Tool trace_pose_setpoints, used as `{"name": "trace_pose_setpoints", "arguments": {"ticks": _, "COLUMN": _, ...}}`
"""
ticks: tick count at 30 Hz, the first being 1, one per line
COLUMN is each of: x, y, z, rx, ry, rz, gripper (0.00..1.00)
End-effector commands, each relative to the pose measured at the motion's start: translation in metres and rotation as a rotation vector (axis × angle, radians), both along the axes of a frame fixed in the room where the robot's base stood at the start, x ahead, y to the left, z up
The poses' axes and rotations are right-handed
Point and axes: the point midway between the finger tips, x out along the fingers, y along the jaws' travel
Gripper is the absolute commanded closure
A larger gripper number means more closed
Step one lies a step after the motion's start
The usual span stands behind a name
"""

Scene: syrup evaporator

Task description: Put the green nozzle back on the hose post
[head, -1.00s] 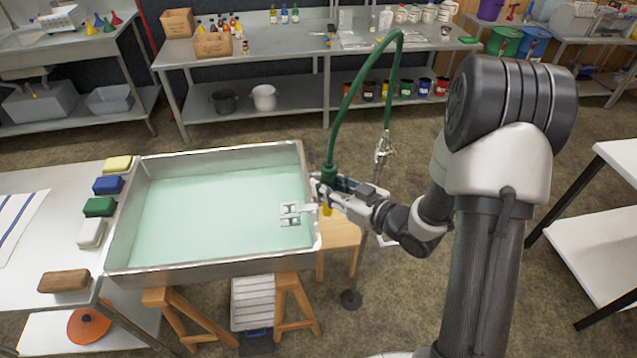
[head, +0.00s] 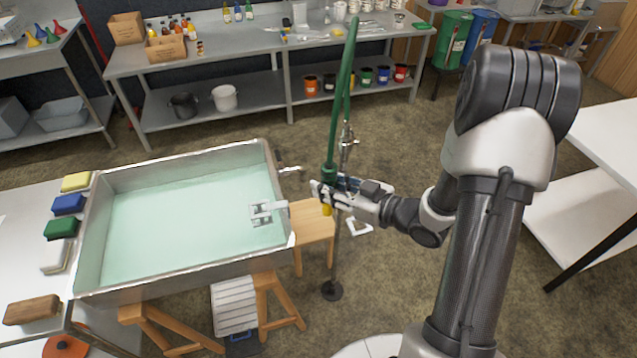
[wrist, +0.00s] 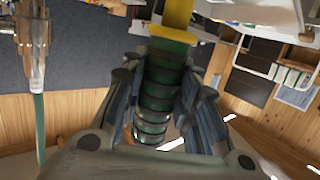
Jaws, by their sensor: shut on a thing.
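The green nozzle (head: 329,174) with its yellow tip (head: 326,209) is upright, tip down, in my gripper (head: 326,191). In the wrist view its ribbed green body (wrist: 160,95) lies between my two fingers, with the yellow tip (wrist: 178,22) beyond them. The green hose (head: 341,95) rises from the nozzle in a narrow loop and comes down to a metal fitting (head: 347,145). The hose post (head: 336,255) stands on a dark round base behind my gripper, partly hidden by it. A white bracket (head: 358,227) shows beside the post; its attachment is unclear.
The evaporator pan (head: 190,287) of pale green liquid stands left of my gripper. A wooden stool (head: 312,223) is between pan and post. A steel bench (head: 215,57) runs along the back, and a white table (head: 600,130) stands at right. Floor between post and table is open.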

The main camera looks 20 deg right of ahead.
Motion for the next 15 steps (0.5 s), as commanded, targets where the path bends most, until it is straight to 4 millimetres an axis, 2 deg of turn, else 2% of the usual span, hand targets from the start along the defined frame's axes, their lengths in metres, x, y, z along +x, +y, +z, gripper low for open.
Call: {"name": "trace_pose_setpoints", "arguments": {"ticks": 15, "x": -0.018, "y": -0.039, "z": 0.001, "rx": 0.000, "ry": -0.003, "rz": -0.003, "gripper": 1.00}}
